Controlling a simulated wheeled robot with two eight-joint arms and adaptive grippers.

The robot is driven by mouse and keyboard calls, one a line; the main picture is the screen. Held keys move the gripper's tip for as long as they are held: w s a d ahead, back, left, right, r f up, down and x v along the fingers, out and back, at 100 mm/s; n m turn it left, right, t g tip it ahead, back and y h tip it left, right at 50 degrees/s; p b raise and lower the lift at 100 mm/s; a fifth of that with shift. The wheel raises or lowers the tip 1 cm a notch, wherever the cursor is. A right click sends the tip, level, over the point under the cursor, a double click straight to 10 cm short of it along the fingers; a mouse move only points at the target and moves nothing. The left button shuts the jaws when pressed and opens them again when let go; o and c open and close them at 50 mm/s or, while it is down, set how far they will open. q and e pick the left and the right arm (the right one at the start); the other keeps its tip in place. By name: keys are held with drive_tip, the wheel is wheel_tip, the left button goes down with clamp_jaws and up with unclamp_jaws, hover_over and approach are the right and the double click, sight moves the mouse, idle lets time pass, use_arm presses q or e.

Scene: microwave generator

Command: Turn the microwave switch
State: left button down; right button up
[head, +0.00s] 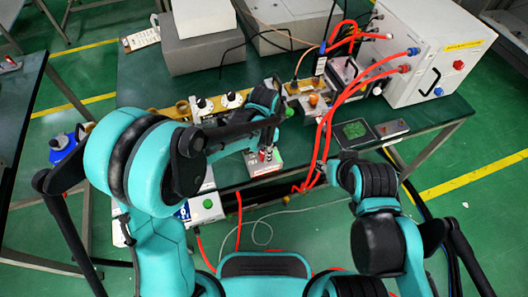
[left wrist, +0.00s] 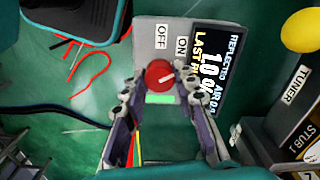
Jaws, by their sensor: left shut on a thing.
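In the head view my left gripper (head: 267,153) points down at the small control box (head: 262,168) near the table's front edge; the knob is mostly hidden there. My right arm's end (head: 333,172) is by the table edge, its fingers not clear.
A white generator box (head: 435,55) with red cables stands at the back right of the green table (head: 140,88). Metal tuner parts (head: 220,103) and red cables (head: 322,140) lie close to my left gripper.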

use_arm(q)
drive_tip(key=shift+n, duration=0.4)
drive_tip(key=n, duration=0.4)
drive_tip(key=shift+n, duration=0.4)
drive_tip(key=n, duration=0.6)
drive_tip(key=shift+n, duration=0.3)
drive_tip(key=c, duration=1.2)
unclamp_jaws()
